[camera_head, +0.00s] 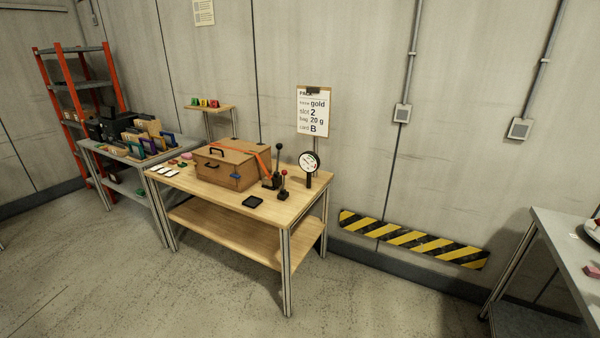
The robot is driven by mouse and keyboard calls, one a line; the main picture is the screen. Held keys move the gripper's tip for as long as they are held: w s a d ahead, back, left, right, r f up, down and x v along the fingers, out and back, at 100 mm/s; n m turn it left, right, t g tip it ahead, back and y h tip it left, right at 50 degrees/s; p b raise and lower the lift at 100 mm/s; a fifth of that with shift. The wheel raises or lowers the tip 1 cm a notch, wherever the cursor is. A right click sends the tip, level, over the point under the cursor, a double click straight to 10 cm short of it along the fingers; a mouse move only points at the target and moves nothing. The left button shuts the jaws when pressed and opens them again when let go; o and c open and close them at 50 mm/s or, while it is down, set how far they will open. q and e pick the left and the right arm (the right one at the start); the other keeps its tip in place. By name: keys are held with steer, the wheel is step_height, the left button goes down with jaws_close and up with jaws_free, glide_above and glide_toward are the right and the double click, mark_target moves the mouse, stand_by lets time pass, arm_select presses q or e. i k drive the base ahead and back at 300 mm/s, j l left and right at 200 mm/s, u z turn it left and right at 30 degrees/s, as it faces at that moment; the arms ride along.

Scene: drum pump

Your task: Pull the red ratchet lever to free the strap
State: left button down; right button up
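A wooden box (227,169) with a dark handle and a small blue part on its front stands on the wooden table (222,208). An orange strap (263,164) runs slantwise over the right part of its lid. Right of the box stands a short lever with a red knob (283,173) on a small dark base. A taller lever with a black knob (279,147) stands upright just behind it. I cannot tell from here how either lever joins the strap. Neither of my grippers is in view.
A dial gauge (309,162) stands on the table's right end. A flat black pad (252,202) lies near its front edge. A grey table (120,153) with several items stands left, another grey table (560,235) right. The floor (200,290) in front is clear.

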mark_target(284, 171)
steer(key=i+l, duration=0.25)
steer(key=l, duration=0.2)
steer(key=i+l+z, duration=0.1)
steer(key=i+l, duration=0.45)
steer(key=l, duration=0.3)
